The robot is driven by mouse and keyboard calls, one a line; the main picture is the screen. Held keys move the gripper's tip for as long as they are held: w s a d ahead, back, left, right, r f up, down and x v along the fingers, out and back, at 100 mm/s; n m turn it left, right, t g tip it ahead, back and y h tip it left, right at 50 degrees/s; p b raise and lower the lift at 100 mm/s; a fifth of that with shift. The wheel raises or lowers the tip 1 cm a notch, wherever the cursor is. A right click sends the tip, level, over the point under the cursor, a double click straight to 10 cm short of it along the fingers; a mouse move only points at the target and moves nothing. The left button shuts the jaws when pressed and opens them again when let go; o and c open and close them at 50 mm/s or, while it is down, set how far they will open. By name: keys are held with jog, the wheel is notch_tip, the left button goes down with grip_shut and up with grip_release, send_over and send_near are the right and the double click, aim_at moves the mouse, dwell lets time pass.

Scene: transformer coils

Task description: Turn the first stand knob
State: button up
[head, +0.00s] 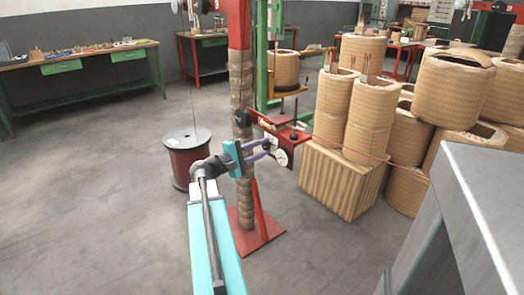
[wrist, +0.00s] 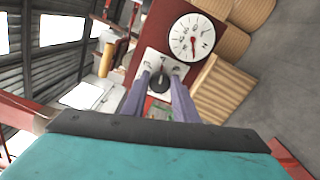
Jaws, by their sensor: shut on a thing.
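The stand (head: 258,228) is a red post with a tan wrapped section, and a red bracket (head: 288,134) sticks out from it. A small black knob (wrist: 160,83) sits on a white plate (wrist: 166,65) marked with a scale, beside a round white dial (wrist: 192,37). The dial also shows in the head view (head: 281,157). My gripper (wrist: 160,86) has two purple fingers shut on the black knob, one on each side. In the head view, my gripper (head: 267,149) reaches the bracket from the left. The fingertips partly hide the knob.
A dark red spool (head: 187,160) stands on the floor left of the stand. Tall tan coils (head: 368,120) stand on a wooden crate (head: 335,185) at right. A grey metal surface (head: 480,190) is at the right front. The floor at left is clear.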

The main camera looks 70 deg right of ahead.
jog(key=o, duration=1)
jog(key=v, duration=1.3)
jog(key=shift+a+p, duration=0.4)
jog(key=shift+p, duration=0.05)
jog(key=shift+w+f, duration=0.1)
jog(key=shift+w, duration=0.05)
jog(key=shift+w, duration=0.1)
